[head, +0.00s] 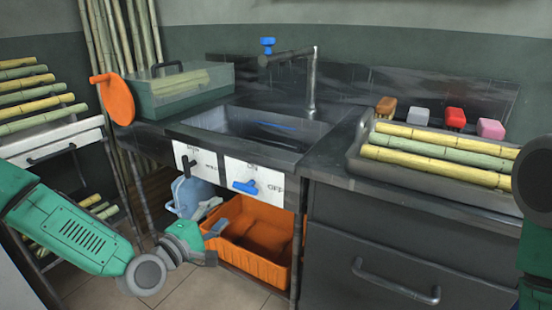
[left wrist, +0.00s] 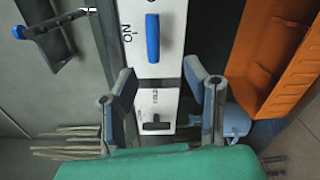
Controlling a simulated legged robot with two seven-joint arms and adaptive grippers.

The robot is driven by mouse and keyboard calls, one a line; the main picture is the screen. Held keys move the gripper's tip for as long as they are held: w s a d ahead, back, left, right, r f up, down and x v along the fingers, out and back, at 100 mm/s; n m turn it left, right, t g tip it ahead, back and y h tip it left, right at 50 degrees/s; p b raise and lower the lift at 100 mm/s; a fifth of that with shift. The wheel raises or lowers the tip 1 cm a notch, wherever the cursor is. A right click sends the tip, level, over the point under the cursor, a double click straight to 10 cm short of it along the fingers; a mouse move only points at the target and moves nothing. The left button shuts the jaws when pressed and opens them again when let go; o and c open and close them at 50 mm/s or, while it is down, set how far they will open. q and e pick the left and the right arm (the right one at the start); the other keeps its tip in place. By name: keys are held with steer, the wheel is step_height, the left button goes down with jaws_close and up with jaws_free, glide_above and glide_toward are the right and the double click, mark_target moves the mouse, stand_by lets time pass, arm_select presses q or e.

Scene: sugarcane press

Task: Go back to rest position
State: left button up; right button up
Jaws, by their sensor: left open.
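My left gripper (head: 212,242) is open and empty in the head view, low in front of the counter, with the orange crate just behind and to its right. In the left wrist view its two fingers (left wrist: 160,78) stand apart, with the white switch panel (left wrist: 172,60) between and beyond them. The panel's blue handle (left wrist: 153,38) and black handle (left wrist: 155,125) show there, neither held. In the head view the blue handle (head: 245,187) is above and right of the gripper. My right arm shows only in part at the right edge; its gripper is out of view.
The orange crate (head: 262,272) and a light-blue container (head: 190,195) sit under the sink (head: 245,135). A tray (head: 440,172) of cane pieces lies on the counter at right. A rack of cane (head: 50,135) stands at left. Some floor (head: 180,290) is clear.

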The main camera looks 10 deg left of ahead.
arm_select(q)
steer(key=s+d+f+m+g+p, duration=0.35)
steer(key=s+f+m+g, duration=0.2)
steer(key=s, duration=0.45)
steer(key=s+d+f+m+g+p, duration=0.35)
steer(key=s+f+m+g, duration=0.2)
steer(key=s, duration=0.45)
steer(key=s+a+m+g+y+p, duration=0.4)
steer(key=s+a, duration=0.7)
steer(key=s, duration=0.5)
steer(key=shift+a+m+g+y, duration=0.3)
steer(key=shift+m+g+y, duration=0.3)
steer(key=shift+m+y, duration=0.4)
